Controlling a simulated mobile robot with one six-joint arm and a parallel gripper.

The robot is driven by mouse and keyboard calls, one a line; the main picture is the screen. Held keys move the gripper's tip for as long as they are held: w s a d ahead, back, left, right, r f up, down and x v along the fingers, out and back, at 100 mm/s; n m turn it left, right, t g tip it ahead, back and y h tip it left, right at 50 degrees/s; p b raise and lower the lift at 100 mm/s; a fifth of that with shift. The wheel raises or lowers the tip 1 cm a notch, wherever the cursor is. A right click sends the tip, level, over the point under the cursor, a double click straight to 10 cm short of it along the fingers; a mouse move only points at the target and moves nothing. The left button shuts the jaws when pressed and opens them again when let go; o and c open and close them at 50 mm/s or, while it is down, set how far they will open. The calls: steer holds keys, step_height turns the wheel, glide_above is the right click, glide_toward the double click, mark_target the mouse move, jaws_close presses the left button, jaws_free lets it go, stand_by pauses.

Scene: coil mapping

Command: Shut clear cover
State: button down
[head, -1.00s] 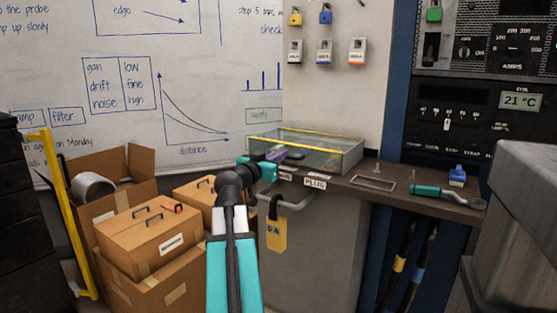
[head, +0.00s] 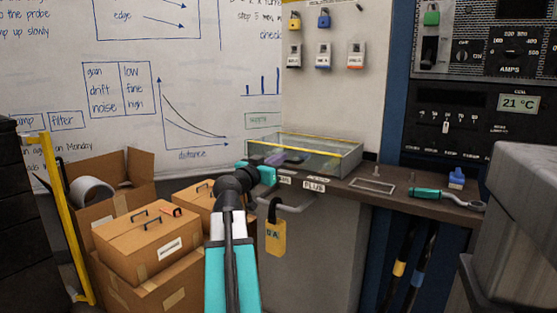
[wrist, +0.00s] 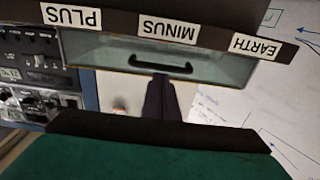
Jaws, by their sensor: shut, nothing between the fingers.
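The clear cover (head: 328,146) belongs to a low glass-like box with a yellow edge on the bench. I cannot tell surely how far it is open. In the wrist view, upside down, a black handle (wrist: 160,63) lies across a pale, see-through panel beside the PLUS, MINUS and EARTH labels. My gripper (head: 279,158) is at the box's front left. In the wrist view my gripper (wrist: 160,80) is shut and empty, its dark fingertips at the handle's middle. Whether they touch it is unclear. My arm hides part of the box's left front.
The bench edge (head: 420,203) carries a teal-handled tool (head: 440,194) and a blue padlock (head: 456,177). Cardboard boxes (head: 150,244) stand at left. A grey block (head: 522,230) fills the right.

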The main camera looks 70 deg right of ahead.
step_height(320, 180, up, 4)
steer(key=p, duration=0.2)
steer(key=w+a+f+b, duration=0.2)
steer(key=a+f, duration=0.3)
steer(key=a, duration=0.4)
steer(key=shift+f+b, duration=0.15)
steer(key=shift+b, duration=0.6)
steer(key=shift+w, duration=0.1)
stand_by(0.3)
